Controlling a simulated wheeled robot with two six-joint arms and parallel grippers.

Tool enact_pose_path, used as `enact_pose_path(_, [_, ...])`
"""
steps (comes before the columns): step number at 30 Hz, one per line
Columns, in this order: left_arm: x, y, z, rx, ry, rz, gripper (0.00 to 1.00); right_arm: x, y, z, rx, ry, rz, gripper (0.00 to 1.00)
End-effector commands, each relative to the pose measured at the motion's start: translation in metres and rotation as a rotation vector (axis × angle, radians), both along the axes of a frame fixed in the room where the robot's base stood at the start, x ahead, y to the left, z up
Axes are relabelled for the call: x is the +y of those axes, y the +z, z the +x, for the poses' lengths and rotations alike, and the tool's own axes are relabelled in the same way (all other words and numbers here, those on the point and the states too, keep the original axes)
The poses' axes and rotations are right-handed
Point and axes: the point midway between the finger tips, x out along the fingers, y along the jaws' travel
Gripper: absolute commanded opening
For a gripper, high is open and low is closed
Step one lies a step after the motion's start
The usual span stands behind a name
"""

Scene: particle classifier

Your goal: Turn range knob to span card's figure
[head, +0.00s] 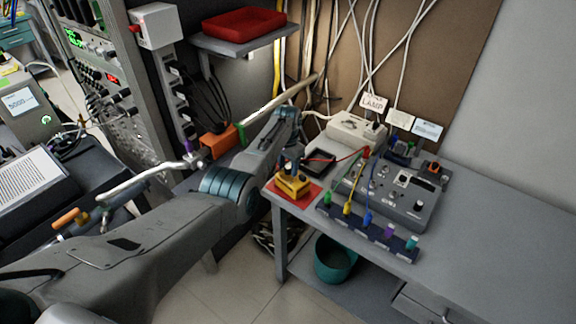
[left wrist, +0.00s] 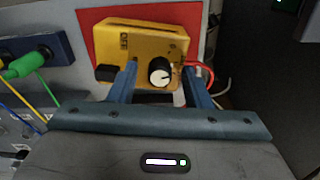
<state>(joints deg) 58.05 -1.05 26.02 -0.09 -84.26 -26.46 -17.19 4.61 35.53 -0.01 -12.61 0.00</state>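A yellow box (head: 292,185) sits on a red mat (head: 311,199) at the left end of the grey bench. In the left wrist view the yellow box (left wrist: 150,42) carries a round black knob with a pale face (left wrist: 160,72). My left gripper (head: 291,164) is over the box. Its fingers (left wrist: 160,76) are open, one on each side of the knob, with a gap visible on both sides. The knob is hidden in the head view. Several small cards, one reading LAMP (head: 373,102), stand at the back; I cannot tell which is the span card. My right gripper is out of view.
A grey instrument panel (head: 412,216) with a dark strip of coloured plugs (head: 375,235) lies right of the box. A red lead and cables run close by. A teal bin (head: 334,262) is under the bench. The bench's right part is clear.

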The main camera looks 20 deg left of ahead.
Motion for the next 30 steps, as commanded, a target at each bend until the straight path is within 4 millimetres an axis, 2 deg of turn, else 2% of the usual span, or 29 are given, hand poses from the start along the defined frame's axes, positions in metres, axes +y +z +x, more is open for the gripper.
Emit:
enact_pose_path(4, [0.0, 0.003, 0.0, 0.0, 0.0, 0.0, 0.44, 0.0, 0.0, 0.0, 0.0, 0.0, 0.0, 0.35])
enact_pose_path(8, [0.0, 0.015, 0.0, -0.002, 0.0, 0.0, 0.44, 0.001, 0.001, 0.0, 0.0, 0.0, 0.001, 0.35])
enact_pose_path(21, [0.001, 0.093, 0.001, -0.003, 0.0, 0.0, 0.44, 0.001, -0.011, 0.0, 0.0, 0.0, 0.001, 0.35])
enact_pose_path(25, [0.001, 0.105, 0.0, -0.001, 0.0, 0.0, 0.44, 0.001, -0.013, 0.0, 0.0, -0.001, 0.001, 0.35])
enact_pose_path(30, [0.001, 0.108, 0.0, 0.0, 0.0, 0.0, 0.44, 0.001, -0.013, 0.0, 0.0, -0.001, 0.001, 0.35])
